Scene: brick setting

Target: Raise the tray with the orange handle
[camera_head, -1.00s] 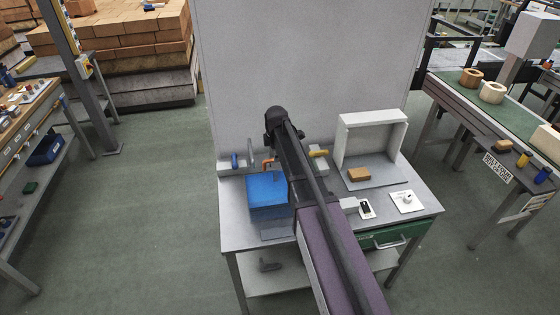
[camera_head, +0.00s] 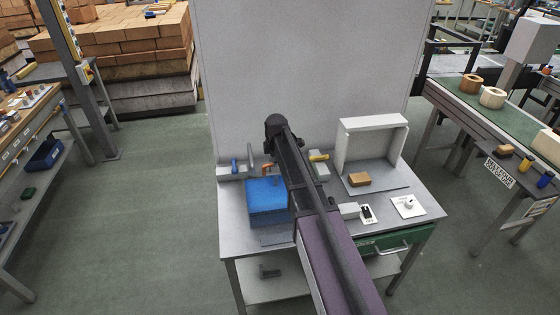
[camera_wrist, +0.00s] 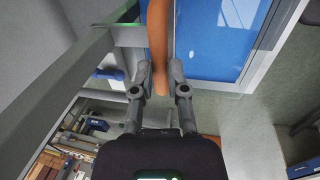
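A blue tray (camera_head: 266,194) sits at the left front of the grey table. Its blue surface (camera_wrist: 215,35) with a pale rim fills the upper right of the wrist view. The orange handle (camera_head: 267,168) shows as a small piece behind the tray in the head view. In the wrist view the orange handle (camera_wrist: 157,35) runs down from the top edge to a rounded end between my fingers. My gripper (camera_wrist: 160,70) has its fingers close together on either side of the handle, with little or no gap at the tips. In the head view my arm hides the fingers.
On the table stand a white open box (camera_head: 345,150), a brown block (camera_head: 359,180), a white switch plate (camera_head: 407,206) and a yellow-handled item (camera_head: 318,157). A tall grey panel (camera_head: 300,60) rises behind. A small blue handle (camera_head: 235,166) stands left of the orange one.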

